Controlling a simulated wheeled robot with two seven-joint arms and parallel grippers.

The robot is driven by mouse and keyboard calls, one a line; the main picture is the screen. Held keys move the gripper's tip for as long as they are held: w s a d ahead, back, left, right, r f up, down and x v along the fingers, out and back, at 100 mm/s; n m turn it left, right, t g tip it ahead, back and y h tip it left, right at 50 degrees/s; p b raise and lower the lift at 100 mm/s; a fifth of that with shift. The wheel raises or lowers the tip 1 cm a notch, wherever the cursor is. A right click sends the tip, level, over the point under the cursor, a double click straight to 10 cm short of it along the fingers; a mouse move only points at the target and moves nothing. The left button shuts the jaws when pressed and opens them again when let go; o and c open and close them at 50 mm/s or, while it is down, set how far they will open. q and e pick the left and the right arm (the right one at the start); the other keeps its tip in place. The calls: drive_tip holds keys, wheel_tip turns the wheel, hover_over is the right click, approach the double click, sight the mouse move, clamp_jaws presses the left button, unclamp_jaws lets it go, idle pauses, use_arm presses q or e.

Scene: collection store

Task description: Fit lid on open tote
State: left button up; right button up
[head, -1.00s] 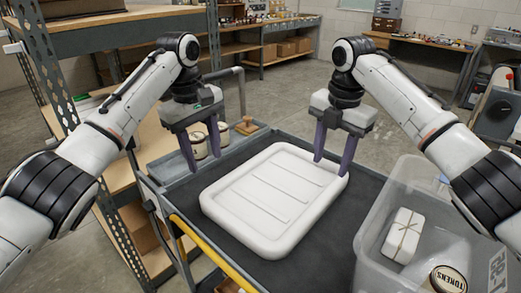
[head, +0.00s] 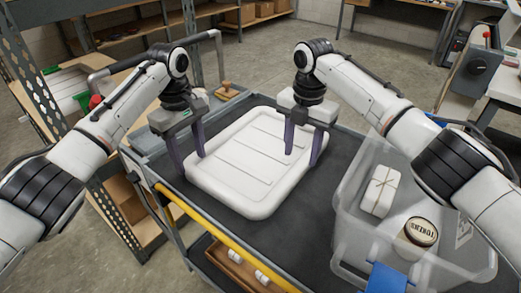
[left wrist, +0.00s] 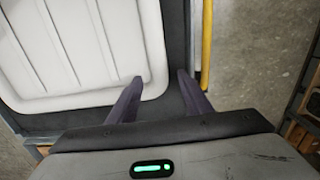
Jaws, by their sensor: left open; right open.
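The white ribbed lid (head: 255,165) lies flat on the dark top of a cart, left of the tote. The clear open tote (head: 345,235) stands at the right, partly behind my right arm. My left gripper (head: 191,167) is open at the lid's left edge. In the left wrist view, one finger is over the lid (left wrist: 75,50) and the other is past its edge; contact cannot be told. My right gripper (head: 301,160) is open with its fingers either side of the lid's right edge. A white string-tied box (head: 381,190) and a round tin (head: 421,231) are inside the tote.
The cart (head: 300,225) has a yellow rail (head: 215,237) along its near-left side. A blue piece (head: 388,279) shows at the tote's near side. A wooden-handled stamp (head: 225,88) sits at the cart's far end. Shelving stands at left; open floor lies behind.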

sight(193, 169)
use_arm(q)
drive_tip(key=shift+f, duration=1.65)
use_arm(e)
drive_tip(key=shift+f, duration=1.65)
use_arm(q)
clamp_jaws()
use_arm(e)
clamp_jaws()
